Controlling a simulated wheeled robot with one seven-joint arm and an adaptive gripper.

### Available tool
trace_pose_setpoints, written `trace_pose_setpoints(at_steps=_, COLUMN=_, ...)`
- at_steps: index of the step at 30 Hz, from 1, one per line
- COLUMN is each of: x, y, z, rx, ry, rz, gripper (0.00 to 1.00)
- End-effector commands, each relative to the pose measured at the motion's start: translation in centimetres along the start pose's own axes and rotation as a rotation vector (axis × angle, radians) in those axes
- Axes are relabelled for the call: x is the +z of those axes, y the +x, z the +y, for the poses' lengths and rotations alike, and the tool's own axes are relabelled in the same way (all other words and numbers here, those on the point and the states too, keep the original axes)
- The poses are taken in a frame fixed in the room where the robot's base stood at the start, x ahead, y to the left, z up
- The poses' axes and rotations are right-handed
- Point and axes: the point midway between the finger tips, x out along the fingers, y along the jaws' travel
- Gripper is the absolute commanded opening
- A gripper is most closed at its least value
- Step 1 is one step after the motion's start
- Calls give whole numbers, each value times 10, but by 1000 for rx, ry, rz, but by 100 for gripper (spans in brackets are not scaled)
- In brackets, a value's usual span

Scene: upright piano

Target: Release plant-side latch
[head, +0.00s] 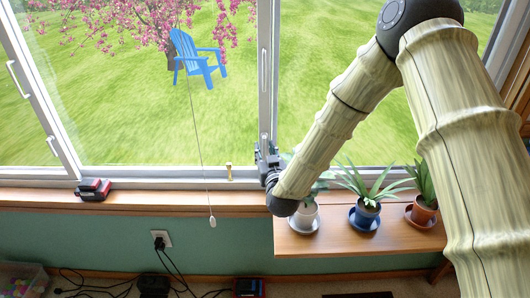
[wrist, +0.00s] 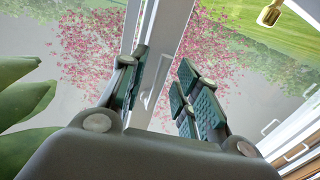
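My gripper (head: 264,152) is at the upright post between the two window panes, just above the sill. In the wrist view, my gripper (wrist: 160,84) is open, with one padded finger on each side of the white window post (wrist: 172,60). A small white lever-like latch (wrist: 147,98) shows on the post between the fingers. I cannot tell whether a finger touches it. In the head view, this latch is hidden behind my gripper. A brass latch (head: 229,171) stands on the sill frame to the left; a brass piece (wrist: 270,15) shows at the wrist view's top right.
Three potted plants stand on the shelf (head: 330,242) below my gripper: a white pot (head: 305,216), a blue pot (head: 366,213) and a terracotta pot (head: 423,210). A pull cord (head: 203,140) hangs to the left. A red-black object (head: 94,190) lies on the sill.

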Motion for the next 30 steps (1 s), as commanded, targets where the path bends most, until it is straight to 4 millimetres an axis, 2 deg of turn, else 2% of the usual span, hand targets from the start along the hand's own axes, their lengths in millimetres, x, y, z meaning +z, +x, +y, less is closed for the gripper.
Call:
trace_pose_setpoints(at_steps=5, x=0, y=0, z=0, rx=0, ry=0, rz=0, gripper=30)
trace_pose_setpoints(at_steps=10, x=0, y=0, z=0, rx=-1, ry=0, rz=0, gripper=0)
trace_pose_setpoints(at_steps=20, x=-1, y=0, z=0, rx=-1, ry=-18, rz=-4, gripper=0)
trace_pose_setpoints(at_steps=30, x=-4, y=-2, z=8, rx=-2, ry=-229, rz=-46, gripper=0)
